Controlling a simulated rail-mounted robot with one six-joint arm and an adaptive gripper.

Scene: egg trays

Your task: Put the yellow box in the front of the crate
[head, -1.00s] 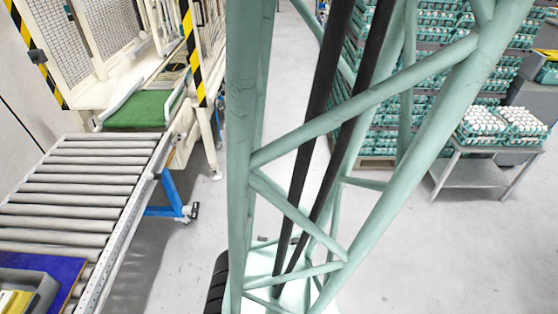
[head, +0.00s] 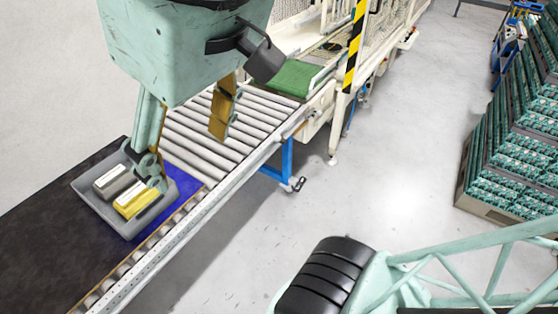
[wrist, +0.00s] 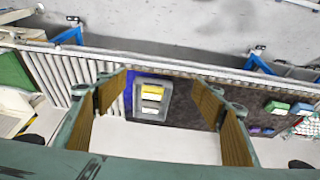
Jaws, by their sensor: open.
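The grey crate (head: 98,210) lies on the belt at lower left in the head view. It also shows near the middle of the wrist view (wrist: 138,102). The yellow box (head: 136,200) lies inside it, toward its lower right side in the head view; in the wrist view the yellow box (wrist: 152,88) is in the upper part. My gripper (head: 188,158) is open and empty, pointing down above the crate area. One finger overlaps the crate in the head view. In the wrist view my gripper's (wrist: 163,88) fingers stand wide apart on either side of the crate.
A grey and white box (head: 115,181) lies beside the yellow one in the crate. A blue mat (head: 184,178) is beside the crate. The roller conveyor (head: 200,135) runs up to a green belt (head: 293,78). Stacked egg trays (head: 520,140) stand at right. The floor between is clear.

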